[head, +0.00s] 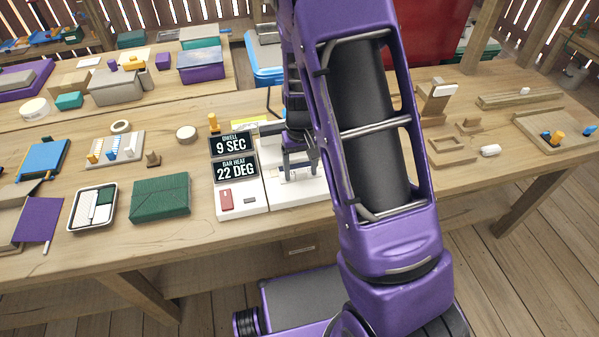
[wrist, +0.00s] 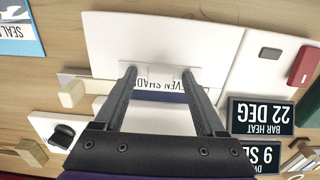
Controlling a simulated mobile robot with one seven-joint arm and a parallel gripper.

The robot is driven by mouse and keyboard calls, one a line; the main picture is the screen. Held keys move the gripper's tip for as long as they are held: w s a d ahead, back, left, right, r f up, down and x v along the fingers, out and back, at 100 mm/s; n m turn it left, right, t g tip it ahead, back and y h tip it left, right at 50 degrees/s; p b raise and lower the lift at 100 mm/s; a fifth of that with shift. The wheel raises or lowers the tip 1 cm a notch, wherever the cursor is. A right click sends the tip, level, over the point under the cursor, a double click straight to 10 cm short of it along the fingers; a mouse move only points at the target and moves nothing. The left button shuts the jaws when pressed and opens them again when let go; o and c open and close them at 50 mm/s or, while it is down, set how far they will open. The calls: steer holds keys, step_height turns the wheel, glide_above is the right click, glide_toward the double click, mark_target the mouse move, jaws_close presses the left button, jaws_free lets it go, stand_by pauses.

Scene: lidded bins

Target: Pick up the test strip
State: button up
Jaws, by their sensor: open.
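My gripper (head: 299,167) is over the white sealing machine (head: 308,192). In the wrist view my gripper (wrist: 161,72) is open, with its two fingers apart. A small pale piece (wrist: 172,74) shows between the fingertips, above a band with partly hidden upside-down lettering. It may be the test strip, but I cannot tell for sure. No jaw is closed on it. The machine's white plate (wrist: 150,28) lies beyond the fingertips. My arm hides part of the machine in the head view.
Displays reading 9 SEC (head: 231,145) and 22 DEG (head: 236,169) stand left of my gripper, above a control panel with a red button (head: 225,196). A green box (head: 160,197) and a tray of white and green pieces (head: 71,221) lie further left.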

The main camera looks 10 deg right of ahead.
jaws_close()
stand_by(0.3)
